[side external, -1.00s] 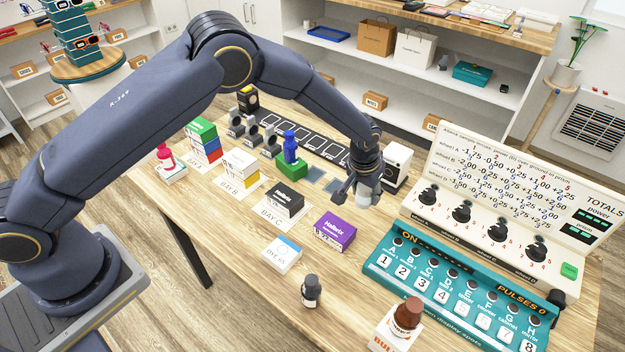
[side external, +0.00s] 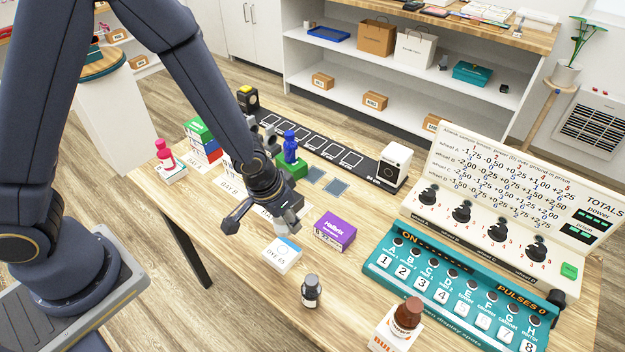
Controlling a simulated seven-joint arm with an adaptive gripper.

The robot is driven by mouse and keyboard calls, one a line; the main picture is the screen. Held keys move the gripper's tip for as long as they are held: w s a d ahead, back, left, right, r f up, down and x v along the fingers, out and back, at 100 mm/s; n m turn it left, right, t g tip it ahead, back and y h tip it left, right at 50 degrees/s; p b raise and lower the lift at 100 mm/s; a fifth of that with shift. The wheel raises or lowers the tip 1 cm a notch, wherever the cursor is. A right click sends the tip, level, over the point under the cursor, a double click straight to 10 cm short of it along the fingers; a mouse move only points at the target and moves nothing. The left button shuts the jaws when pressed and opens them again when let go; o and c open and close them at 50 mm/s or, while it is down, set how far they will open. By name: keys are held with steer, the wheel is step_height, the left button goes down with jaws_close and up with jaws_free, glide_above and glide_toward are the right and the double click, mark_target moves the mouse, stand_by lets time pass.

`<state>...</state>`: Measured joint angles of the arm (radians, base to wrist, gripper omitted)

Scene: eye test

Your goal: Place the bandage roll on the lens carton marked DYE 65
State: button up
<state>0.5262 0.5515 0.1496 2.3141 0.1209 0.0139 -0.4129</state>
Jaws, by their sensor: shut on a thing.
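My gripper (side external: 287,222) is shut on the bandage roll (side external: 286,217), a pale grey-white piece mostly hidden by the fingers. It holds the roll above and just behind the DYE 65 lens carton (side external: 282,257). The carton is a low white box with a blue patch on top, lying on the wooden table. The roll looks apart from the carton, but the exact gap is hard to tell.
A purple box (side external: 335,231) stands close on the right. A small dark bottle (side external: 311,290) stands in front, and a brown bottle (side external: 407,315) on a white box is farther right. A teal console (side external: 455,292) fills the right side. Green and blue figures (side external: 290,150) stand behind.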

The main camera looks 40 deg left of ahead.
steer(key=shift+s+a+f, duration=0.1)
steer(key=shift+s+f, duration=0.05)
steer(key=shift+f, duration=1.15)
steer(key=shift+s+a+f, duration=0.1)
steer(key=shift+s+f, duration=0.1)
steer(key=shift+f, duration=1.05)
steer(key=shift+s+a+f, duration=0.1)
steer(key=shift+s+f, duration=0.05)
steer(key=shift+f, duration=1.15)
steer(key=o, duration=0.9)
steer(key=shift+f, duration=0.1)
steer(key=shift+o, duration=0.2)
steer(key=v, duration=1.2)
step_height(320, 180, up, 15)
steer(key=n+t, duration=0.1)
glide_above(287, 246)
steer(key=s+a, duration=0.6)
steer(key=a, duration=0.1)
steer(key=s+a+r+t, duration=0.1)
steer(key=s+a+r, duration=0.3)
steer(key=s+r, duration=0.3)
steer(key=shift+s+a+r, duration=0.3)
steer(key=shift+s+r, duration=0.05)
